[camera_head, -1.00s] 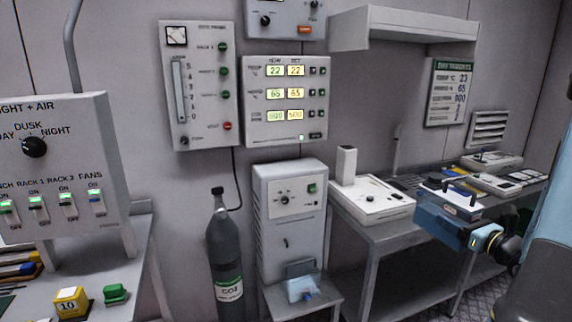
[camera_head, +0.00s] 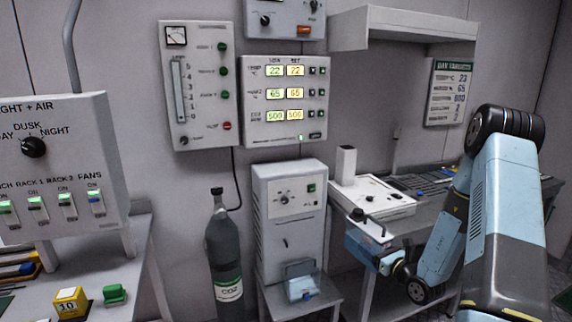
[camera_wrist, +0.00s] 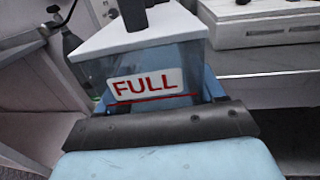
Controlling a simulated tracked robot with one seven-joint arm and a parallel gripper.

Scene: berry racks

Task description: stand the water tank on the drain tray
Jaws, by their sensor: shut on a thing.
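The water tank (camera_head: 370,230) has a white top, a dark handle and a translucent blue body. It also shows in the wrist view (camera_wrist: 145,87), with a red "FULL" on a white label. My gripper (camera_head: 384,262) is shut on the tank and holds it in the air before the right bench, left of the bench's front edge. The fingertips are hard to make out. A dark ribbed tray-like surface (camera_head: 414,183) lies on the bench behind the white box; I cannot tell for sure that it is the drain tray.
A white box with a tower (camera_head: 372,196) stands on the bench's near end. A CO2 cylinder (camera_head: 224,250) stands left of the cabinet.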

